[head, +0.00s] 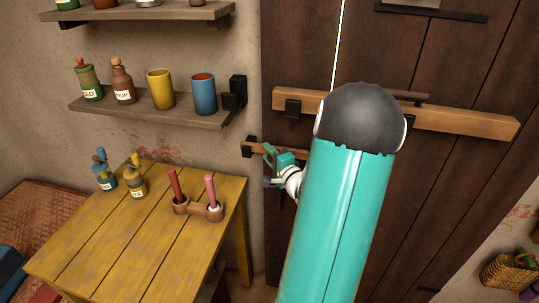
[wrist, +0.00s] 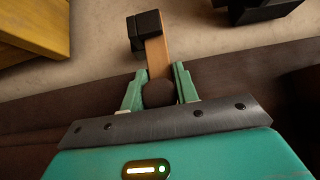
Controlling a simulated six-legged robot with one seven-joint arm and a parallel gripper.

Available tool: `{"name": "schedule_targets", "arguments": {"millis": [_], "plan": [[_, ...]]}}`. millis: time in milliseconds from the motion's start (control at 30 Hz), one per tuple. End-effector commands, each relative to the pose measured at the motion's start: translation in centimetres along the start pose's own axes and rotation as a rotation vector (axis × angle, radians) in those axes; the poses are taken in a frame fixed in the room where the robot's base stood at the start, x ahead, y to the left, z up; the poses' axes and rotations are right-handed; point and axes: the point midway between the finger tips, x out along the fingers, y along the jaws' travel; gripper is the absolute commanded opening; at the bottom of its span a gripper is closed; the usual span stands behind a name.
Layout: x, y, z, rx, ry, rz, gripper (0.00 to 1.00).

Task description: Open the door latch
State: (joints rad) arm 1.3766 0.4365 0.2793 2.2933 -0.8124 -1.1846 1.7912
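The dark plank door (head: 440,150) fills the right half of the head view. Its latch is a wooden bar whose left end (head: 256,149) sits at a black bracket (head: 247,146) beside the door. In the wrist view the latch bar (wrist: 156,52) runs up to the black bracket (wrist: 145,30), with a round dark knob (wrist: 160,93) nearer me. My gripper (head: 277,157) is at the latch. In the wrist view its green fingers (wrist: 160,82) stand apart on both sides of the knob; I cannot tell whether they press on it. My arm hides the rest of the latch in the head view.
A thicker wooden bar (head: 460,120) crosses the door higher up. A yellow table (head: 120,215) with bottles and a candle holder (head: 205,212) stands left of my arm. A shelf (head: 140,113) with cups and bottles is above it. A basket (head: 510,270) is at lower right.

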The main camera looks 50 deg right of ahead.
Motion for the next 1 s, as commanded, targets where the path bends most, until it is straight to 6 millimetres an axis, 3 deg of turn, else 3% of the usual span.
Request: {"name": "schedule_targets", "arguments": {"millis": [433,1000], "plan": [[0.0,-0.4,0.0,0.032,0.001,-0.032,0.0],[-0.7,-3.9,-0.7,0.293,0.002,-0.294,0.0]]}}
